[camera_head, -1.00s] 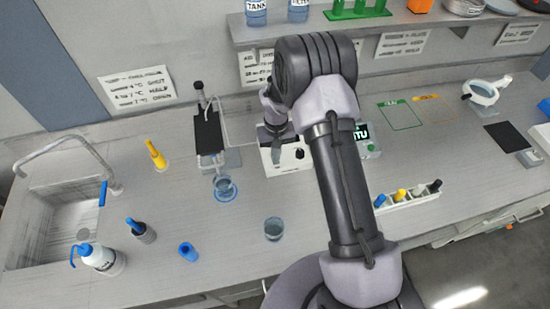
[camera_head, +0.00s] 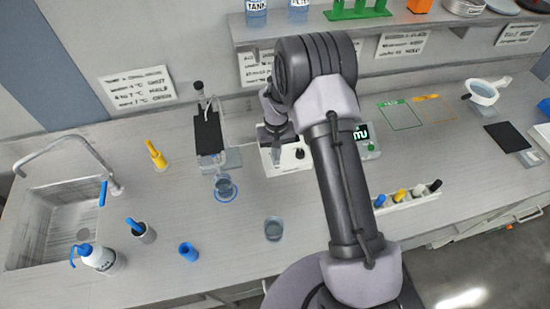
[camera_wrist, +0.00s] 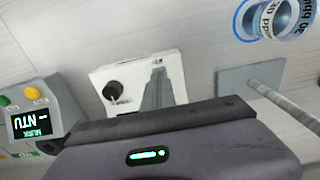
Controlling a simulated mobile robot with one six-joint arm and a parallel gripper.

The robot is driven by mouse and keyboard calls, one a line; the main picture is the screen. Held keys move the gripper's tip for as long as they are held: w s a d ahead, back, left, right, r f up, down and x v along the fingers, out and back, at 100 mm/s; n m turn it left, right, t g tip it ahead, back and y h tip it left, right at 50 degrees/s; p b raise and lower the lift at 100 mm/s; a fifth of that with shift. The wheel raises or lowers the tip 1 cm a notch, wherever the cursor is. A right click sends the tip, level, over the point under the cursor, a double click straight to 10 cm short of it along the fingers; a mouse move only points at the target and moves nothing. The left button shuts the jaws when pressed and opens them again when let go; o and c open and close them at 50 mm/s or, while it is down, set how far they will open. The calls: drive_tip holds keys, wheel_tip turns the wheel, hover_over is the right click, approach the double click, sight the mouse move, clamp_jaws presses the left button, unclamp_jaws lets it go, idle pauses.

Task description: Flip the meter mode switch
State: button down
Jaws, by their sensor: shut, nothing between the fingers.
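The meter is a grey box with a green "NTU" display (camera_head: 361,133), partly hidden behind my arm in the head view. In the wrist view the meter (camera_wrist: 42,108) is at the left edge, its display reading "MURK -- NTU", with green and yellow round controls on its face. I cannot tell which control is the mode switch. A white box with a black knob (camera_wrist: 114,91) lies beside the meter; it also shows in the head view (camera_head: 291,164). My gripper (camera_head: 272,146) is shut and empty, over the white box and left of the meter. Its fingertips are hard to make out.
A black-topped stand (camera_head: 208,133) and a blue-ringed beaker (camera_head: 225,188) are left of the gripper. Another beaker (camera_head: 273,229) stands in front. A white rack (camera_head: 408,200) of coloured-cap markers is at the right. The shelf (camera_head: 400,20) overhangs the back.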

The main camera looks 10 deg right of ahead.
drive_tip(key=shift+f+b, duration=0.8)
drive_tip(key=shift+f, duration=0.15)
idle(0.6)
drive_tip(key=shift+r+p, duration=2)
drive_tip(key=shift+r, duration=1.6)
drive_tip(key=shift+f, duration=0.1)
